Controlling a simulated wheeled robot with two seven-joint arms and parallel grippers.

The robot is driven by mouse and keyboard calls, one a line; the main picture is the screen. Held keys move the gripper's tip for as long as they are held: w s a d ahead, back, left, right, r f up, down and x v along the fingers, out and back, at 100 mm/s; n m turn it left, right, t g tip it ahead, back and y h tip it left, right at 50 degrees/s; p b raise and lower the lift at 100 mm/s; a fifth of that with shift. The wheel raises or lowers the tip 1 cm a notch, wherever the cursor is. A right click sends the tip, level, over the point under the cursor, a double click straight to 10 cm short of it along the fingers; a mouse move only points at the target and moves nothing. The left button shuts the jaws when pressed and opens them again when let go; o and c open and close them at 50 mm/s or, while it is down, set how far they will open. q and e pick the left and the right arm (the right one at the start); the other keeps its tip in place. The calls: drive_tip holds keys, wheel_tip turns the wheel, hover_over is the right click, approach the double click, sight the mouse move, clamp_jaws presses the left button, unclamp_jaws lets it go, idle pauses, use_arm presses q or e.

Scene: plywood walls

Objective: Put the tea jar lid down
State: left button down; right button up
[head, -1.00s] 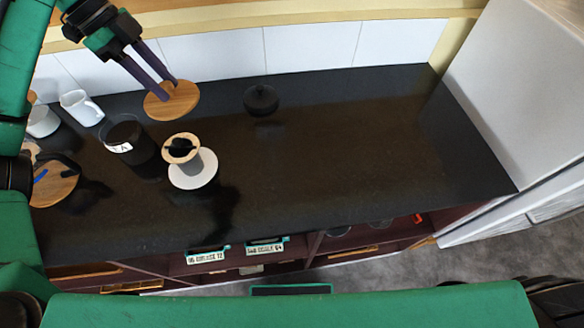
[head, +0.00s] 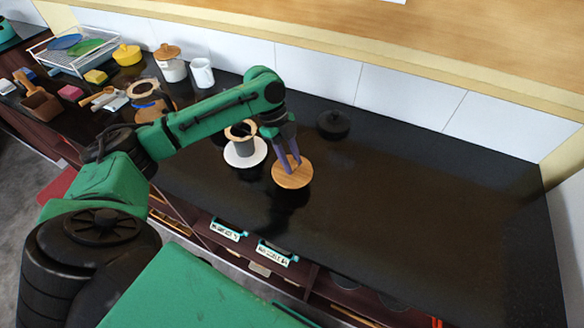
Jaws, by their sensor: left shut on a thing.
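The tea jar lid (head: 292,174) is a round, flat wooden disc. My left gripper (head: 292,160) is shut on it from above, near the middle of the black counter. The lid looks level and very close to the counter; I cannot tell whether it touches. The black tea jar is not clear in the head view now; my left arm covers part of that area. My right gripper is not in view.
A black lidded pot (head: 333,124) stands behind right. A white mug (head: 202,73) stands near the wall. The counter's right part is clear.

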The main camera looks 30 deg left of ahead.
use_arm(q)
drive_tip(key=f, duration=0.5)
drive_tip(key=shift+a+p, duration=0.25)
drive_tip(key=shift+p, duration=0.15)
drive_tip(key=shift+d, duration=0.1)
drive_tip(key=c, duration=0.7)
unclamp_jaws()
drive_tip(key=shift+o, duration=0.7)
drive_tip(key=b+v, duration=0.3)
drive_tip(key=v, duration=0.8)
drive_tip(key=shift+r+b, duration=0.25)
drive_tip(key=shift+b, duration=0.05)
drive_tip(key=shift+r, duration=0.25)
